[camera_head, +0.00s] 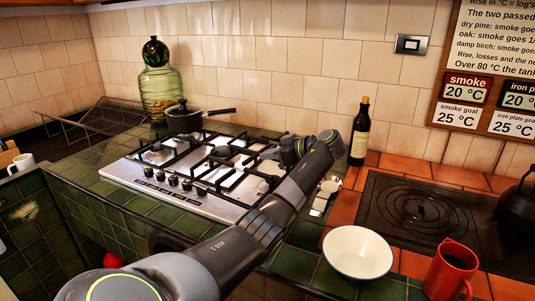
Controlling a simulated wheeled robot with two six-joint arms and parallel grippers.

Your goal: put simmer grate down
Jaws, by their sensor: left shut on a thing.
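The gas hob (150,176) is a steel plate with black pan supports and several knobs, set in the green tiled counter. My left arm reaches across the picture from the bottom, and my left gripper (270,155) is at the right rear part of the hob, shut on the simmer grate. The grate is dark and hard to tell from the black pan supports behind it. My wrist and forearm hide part of it and the hob's right side. I cannot tell whether it touches the hob. My right gripper is out of view.
A dark saucepan (184,120) stands at the hob's rear left, near a green glass jar (160,88). A bottle (360,135) stands behind my wrist. A white bowl (357,252), a red mug (451,270), a black plate (395,205) and a kettle (518,200) are at right.

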